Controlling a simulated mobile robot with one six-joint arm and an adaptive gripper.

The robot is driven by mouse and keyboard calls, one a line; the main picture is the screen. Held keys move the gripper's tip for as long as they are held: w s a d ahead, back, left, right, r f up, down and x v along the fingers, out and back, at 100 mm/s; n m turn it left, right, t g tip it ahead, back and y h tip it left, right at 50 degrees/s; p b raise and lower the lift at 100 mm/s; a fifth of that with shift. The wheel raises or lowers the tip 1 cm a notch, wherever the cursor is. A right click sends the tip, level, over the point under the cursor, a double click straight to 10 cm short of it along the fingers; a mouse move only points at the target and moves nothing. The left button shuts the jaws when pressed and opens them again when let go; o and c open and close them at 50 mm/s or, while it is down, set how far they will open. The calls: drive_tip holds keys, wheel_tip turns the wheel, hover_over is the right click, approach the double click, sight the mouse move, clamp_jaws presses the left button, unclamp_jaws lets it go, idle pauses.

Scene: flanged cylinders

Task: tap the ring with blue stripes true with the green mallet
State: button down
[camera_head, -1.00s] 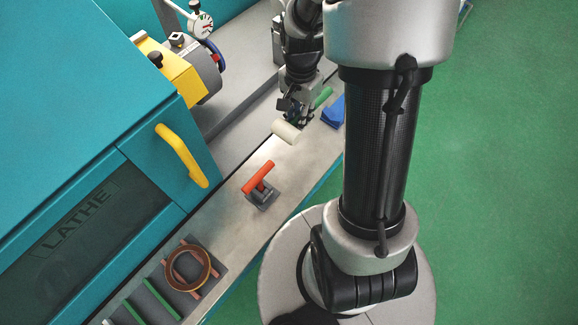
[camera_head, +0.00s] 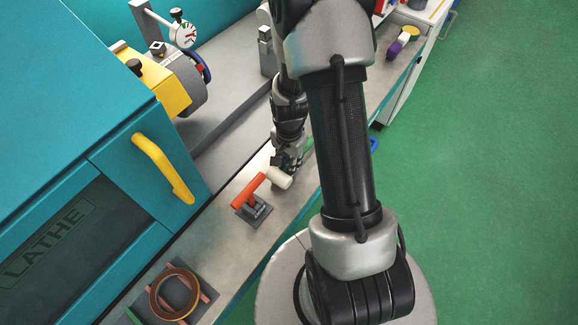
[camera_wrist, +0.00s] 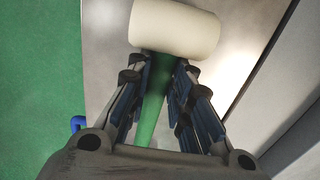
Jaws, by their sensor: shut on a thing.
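The green mallet has a cream cylindrical head (camera_head: 279,178) and a green handle (camera_wrist: 152,105). My gripper (camera_head: 290,160) is shut on the handle, with the head beyond the fingertips in the wrist view. It holds the mallet over the bench strip, close to an orange-handled tool. A ring with blue on its edge (camera_head: 203,68) sits at the face of the lathe chuck (camera_head: 181,90), beside a dial gauge (camera_head: 184,35). Its stripes are too small to make out clearly, and I cannot tell whether it sits tilted.
The orange-handled tool (camera_head: 249,190) stands on a small grey block. A brown ring (camera_head: 155,297) lies on a grey holder at the near end. The teal lathe housing (camera_head: 75,120) with a yellow handle (camera_head: 163,168) borders the bench. A purple and yellow item (camera_head: 395,48) lies far right.

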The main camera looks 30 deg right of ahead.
drive_tip(key=shift+f, duration=0.6)
drive_tip(key=shift+f, duration=0.15)
drive_tip(key=c, duration=1.4)
unclamp_jaws()
drive_tip(key=shift+c, duration=0.2)
drive_tip(key=s+a+r+n+t+p, duration=0.1)
drive_tip(key=a+r+n+p, duration=0.2)
drive_tip(key=r, duration=1.2)
drive_tip(key=s+a+r+n+t+p, duration=0.1)
drive_tip(key=s+a+r+n+p, duration=0.2)
drive_tip(key=r, duration=1.2)
drive_tip(key=s+a+r+n+t, duration=0.2)
drive_tip(key=s+a+r+n, duration=0.5)
drive_tip(key=s+r+n, duration=0.1)
drive_tip(key=s+r, duration=0.1)
drive_tip(key=s, duration=0.1)
drive_tip(key=shift+s+t, duration=0.3)
